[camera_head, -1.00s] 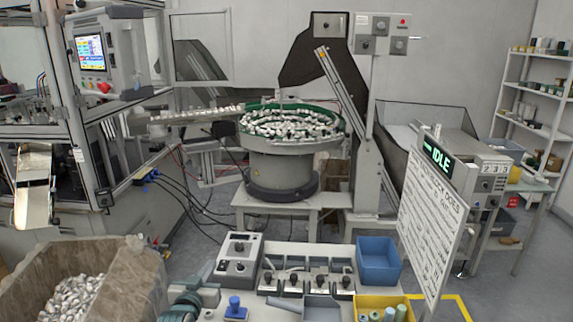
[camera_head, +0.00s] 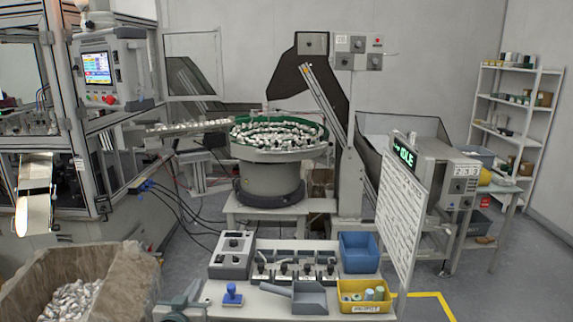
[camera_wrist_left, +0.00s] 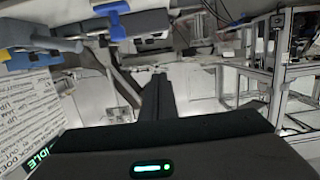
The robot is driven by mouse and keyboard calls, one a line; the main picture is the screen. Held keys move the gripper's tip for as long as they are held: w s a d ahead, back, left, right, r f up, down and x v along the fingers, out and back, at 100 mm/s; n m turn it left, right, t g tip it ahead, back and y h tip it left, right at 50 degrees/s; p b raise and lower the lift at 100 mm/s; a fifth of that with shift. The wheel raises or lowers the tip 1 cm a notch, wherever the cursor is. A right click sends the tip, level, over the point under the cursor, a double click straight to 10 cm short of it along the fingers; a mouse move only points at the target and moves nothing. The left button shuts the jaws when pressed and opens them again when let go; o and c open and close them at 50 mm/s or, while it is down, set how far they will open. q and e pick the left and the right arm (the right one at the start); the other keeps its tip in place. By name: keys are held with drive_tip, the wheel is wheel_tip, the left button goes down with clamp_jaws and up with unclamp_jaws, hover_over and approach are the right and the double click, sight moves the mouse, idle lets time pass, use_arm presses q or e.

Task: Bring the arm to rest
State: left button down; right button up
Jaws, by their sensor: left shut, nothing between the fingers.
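My left gripper (camera_wrist_left: 158,82) shows in the left wrist view as dark narrow fingers beyond a black housing with a green light. The fingers are together, with nothing between them and nothing touching them. In the head view I cannot make out either gripper. My right arm is not in view.
A workbench (camera_head: 218,294) stands in front, with a blue bin (camera_head: 359,252), a yellow bin (camera_head: 366,306) and a signboard (camera_head: 388,205). A lined crate of caps (camera_head: 135,275) stands at lower left. Behind are a bowl feeder (camera_head: 272,180) and a framed machine (camera_head: 60,160).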

use_arm(q)
drive_tip(key=s+d+f+m+g, duration=0.1)
drive_tip(key=s+f+g, duration=0.1)
drive_tip(key=s+f, duration=0.4)
drive_tip(key=s+d+f+g, duration=0.15)
drive_tip(key=s+f, duration=0.25)
drive_tip(key=s, duration=0.5)
drive_tip(key=s+f+g, duration=0.2)
drive_tip(key=s+g, duration=0.1)
drive_tip(key=s, duration=1)
drive_tip(key=s+d+f+g, duration=0.1)
drive_tip(key=s+f+g, duration=0.15)
drive_tip(key=s, duration=0.95)
drive_tip(key=s+f+g, duration=0.1)
drive_tip(key=s+g, duration=0.3)
drive_tip(key=s, duration=0.9)
wheel_tip(320, 180, down, 28)
drive_tip(key=b, duration=0.1)
drive_tip(key=s+a+f+m+g+b, duration=0.1)
drive_tip(key=s+a+f+g+b, duration=0.1)
drive_tip(key=s+f, duration=1.7)
drive_tip(key=shift+a+f+y, duration=0.3)
drive_tip(key=shift+a+f, duration=0.15)
drive_tip(key=shift+f, duration=0.45)
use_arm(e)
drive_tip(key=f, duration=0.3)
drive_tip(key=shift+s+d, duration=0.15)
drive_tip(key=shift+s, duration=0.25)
